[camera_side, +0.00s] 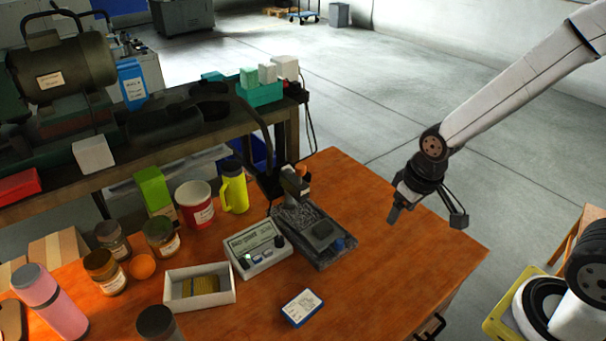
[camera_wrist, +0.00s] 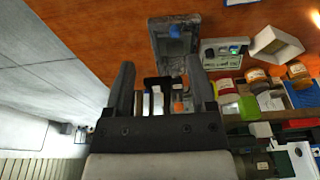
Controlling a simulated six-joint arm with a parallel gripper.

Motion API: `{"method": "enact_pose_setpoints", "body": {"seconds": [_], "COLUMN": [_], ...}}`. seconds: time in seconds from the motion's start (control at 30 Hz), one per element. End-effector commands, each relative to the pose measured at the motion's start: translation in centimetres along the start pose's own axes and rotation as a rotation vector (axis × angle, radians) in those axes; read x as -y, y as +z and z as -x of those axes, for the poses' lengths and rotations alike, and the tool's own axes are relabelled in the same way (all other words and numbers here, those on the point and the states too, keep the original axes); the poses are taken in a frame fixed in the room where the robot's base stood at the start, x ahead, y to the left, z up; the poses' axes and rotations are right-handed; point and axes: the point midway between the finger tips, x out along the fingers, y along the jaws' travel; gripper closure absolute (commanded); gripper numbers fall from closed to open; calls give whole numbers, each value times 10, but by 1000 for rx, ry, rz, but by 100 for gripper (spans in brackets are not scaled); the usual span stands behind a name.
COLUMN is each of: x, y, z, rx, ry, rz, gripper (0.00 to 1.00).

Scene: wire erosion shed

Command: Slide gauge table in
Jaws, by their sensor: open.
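The gauge has a dark grey stone-like base (camera_side: 300,222) on the orange bench top, with an upright post at its back end. A small dark square table (camera_side: 322,231) sits on the base, with a blue knob (camera_side: 338,244) at its front right. In the wrist view the base (camera_wrist: 160,48) and blue knob (camera_wrist: 176,31) show beyond the fingers; the post end is partly hidden by my gripper. My gripper (camera_side: 396,211) hangs above the bench to the right of the gauge, apart from it. In the wrist view my gripper (camera_wrist: 160,72) is open and empty.
A grey display box (camera_side: 257,247) stands just left of the gauge. A white open box (camera_side: 200,287), a blue-edged card (camera_side: 301,307), a red tin (camera_side: 195,203) and a yellow flask (camera_side: 233,188) are nearby. The bench right of the gauge is clear.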

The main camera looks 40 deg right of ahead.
Motion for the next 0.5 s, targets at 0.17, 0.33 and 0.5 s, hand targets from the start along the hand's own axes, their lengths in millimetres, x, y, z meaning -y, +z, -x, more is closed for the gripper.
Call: {"method": "enact_pose_setpoints", "body": {"seconds": [0.17, 0.33, 0.5], "x": [4, 8, 13], "y": [-26, -52, -74], "z": [-19, -42, -69], "rx": [41, 81, 121], "ry": [-3, -6, -9], "rz": [24, 52, 79], "gripper": [28, 28, 28]}}
